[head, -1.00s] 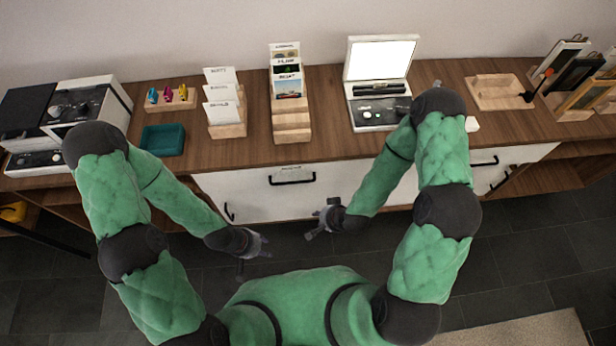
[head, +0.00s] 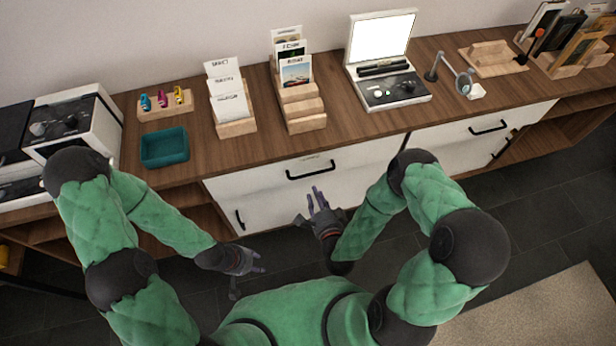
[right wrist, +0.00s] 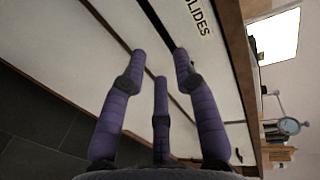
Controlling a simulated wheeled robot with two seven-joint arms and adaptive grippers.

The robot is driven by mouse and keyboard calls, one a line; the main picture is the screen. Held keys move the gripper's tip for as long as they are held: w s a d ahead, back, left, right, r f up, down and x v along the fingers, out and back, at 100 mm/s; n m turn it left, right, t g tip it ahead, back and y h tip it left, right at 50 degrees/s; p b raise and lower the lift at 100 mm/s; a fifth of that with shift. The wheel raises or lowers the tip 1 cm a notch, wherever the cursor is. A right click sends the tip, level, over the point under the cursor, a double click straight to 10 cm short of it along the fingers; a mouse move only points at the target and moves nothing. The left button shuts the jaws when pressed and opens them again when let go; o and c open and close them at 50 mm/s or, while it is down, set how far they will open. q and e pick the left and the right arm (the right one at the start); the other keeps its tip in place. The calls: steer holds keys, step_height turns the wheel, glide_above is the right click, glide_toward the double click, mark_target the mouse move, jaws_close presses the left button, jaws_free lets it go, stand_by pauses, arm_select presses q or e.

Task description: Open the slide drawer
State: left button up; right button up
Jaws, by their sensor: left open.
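The slide drawer (head: 265,180) is a white front in the wooden cabinet, with a black bar handle (head: 311,169) and a small label above it. It appears shut. In the right wrist view, a label (right wrist: 199,18) reading "SLIDES" shows on the white front, beside a dark strip partly behind the fingers; I cannot tell if that is the handle. My right gripper (head: 318,196) is just below the handle, fingers pointing at the front; its purple fingers (right wrist: 160,70) are spread and empty. My left gripper (head: 256,262) is open and empty, lower left, away from the drawer.
The wooden tabletop (head: 220,155) carries a teal tray (head: 165,147), card holders (head: 236,128), a lightbox (head: 398,92) and a magnifier lamp (head: 463,82). Another white drawer (head: 450,138) is to the right. Dark floor is clear in front of the cabinet.

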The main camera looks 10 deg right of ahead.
mark_target(308, 175)
steer(key=b+x, duration=0.2)
steer(key=x, duration=0.7)
steer(key=shift+w+f+b, duration=0.1)
steer(key=shift+w+b, duration=0.2)
steer(key=shift+w, duration=0.05)
jaws_close()
